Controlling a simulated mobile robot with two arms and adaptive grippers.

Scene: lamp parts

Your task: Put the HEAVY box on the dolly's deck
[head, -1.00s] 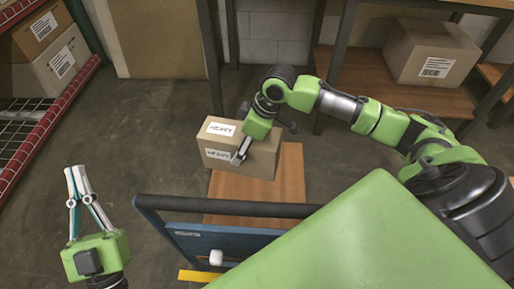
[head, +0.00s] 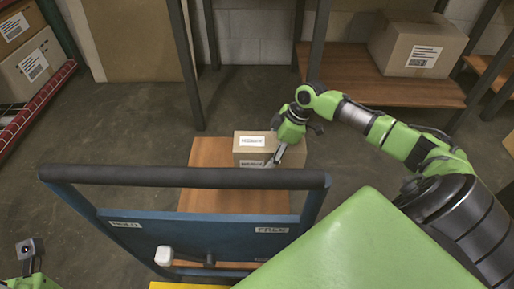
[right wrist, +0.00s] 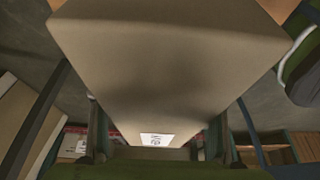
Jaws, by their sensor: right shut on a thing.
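The HEAVY box (head: 250,142) is a brown carton with white labels, too blurred to read fully, at the middle of the head view. My right gripper (head: 284,150) is shut on it at its right part. The box fills the right wrist view (right wrist: 165,60). The dolly's wooden deck (head: 208,155) lies behind and left of the box. The box overlaps the deck's right side in the picture; I cannot tell whether it touches the deck.
The dolly's dark handle bar (head: 180,178) and blue panel (head: 190,232) stand nearest me, with a white-knobbed lever (head: 164,255) by the HOLD label. Another carton (head: 420,45) sits on a wooden shelf (head: 395,92). A red-edged rack (head: 40,105) stands left. Floor left of the dolly is clear.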

